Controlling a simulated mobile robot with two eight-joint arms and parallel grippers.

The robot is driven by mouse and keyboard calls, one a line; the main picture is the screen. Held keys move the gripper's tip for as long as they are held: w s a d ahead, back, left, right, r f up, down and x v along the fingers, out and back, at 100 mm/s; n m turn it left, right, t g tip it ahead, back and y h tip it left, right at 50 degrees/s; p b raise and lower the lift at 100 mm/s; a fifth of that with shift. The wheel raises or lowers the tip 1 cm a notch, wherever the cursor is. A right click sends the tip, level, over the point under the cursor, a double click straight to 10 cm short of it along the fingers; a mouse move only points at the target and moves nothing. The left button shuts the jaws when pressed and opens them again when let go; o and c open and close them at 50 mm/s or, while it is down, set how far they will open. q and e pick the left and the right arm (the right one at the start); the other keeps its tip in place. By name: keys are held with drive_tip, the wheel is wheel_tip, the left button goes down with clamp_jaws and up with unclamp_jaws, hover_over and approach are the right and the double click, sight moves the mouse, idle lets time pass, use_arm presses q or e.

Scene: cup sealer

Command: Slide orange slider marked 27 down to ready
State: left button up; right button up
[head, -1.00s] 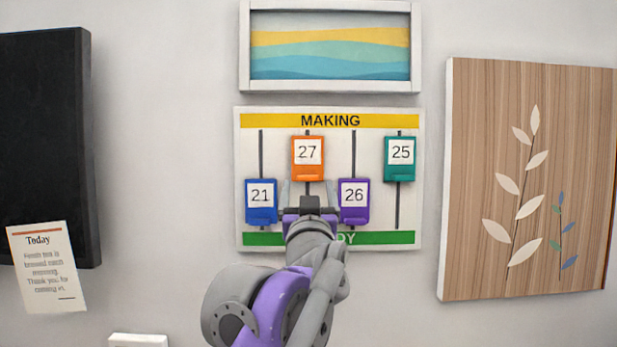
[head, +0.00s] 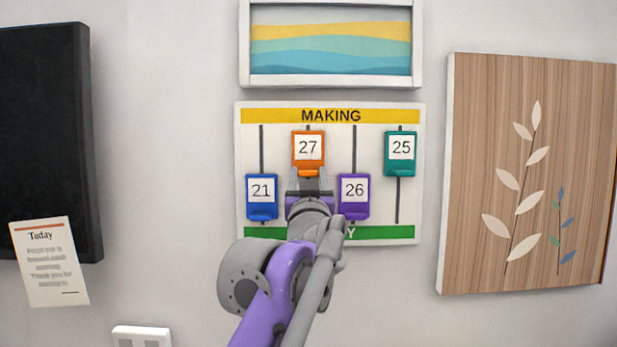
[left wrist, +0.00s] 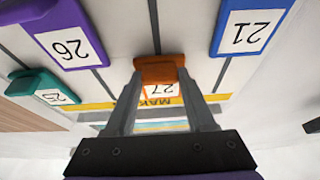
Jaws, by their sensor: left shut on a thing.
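The orange slider marked 27 (head: 308,152) sits high on its track on the white board (head: 375,210), near the yellow MAKING band. It also shows in the left wrist view (left wrist: 160,70), upside down. My left gripper (head: 308,178) reaches up from below and is shut on the lower part of the orange slider. In the left wrist view its fingers (left wrist: 160,84) lie on either side of the slider. The green band (head: 390,233) at the board's bottom is partly hidden by my left arm; only a "Y" of its word shows. My right gripper is not in view.
The blue slider 21 (head: 261,197) and purple slider 26 (head: 354,195) sit low on either side of my gripper, close to it. The green slider 25 (head: 401,153) sits high at the right. A wood panel (head: 525,180) and a black panel (head: 45,140) flank the board.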

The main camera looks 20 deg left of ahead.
use_arm(q)
clamp_jaws()
wheel_tip(320, 180, down, 10)
drive_tip(key=b, duration=0.3)
drive_tip(key=shift+r+b, duration=0.2)
drive_tip(key=shift+b, duration=0.15)
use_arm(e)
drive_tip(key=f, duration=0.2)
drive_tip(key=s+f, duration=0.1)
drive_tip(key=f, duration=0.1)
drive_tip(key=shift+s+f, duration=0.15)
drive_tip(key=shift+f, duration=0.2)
use_arm(q)
drive_tip(key=o, duration=1.1)
unclamp_jaws()
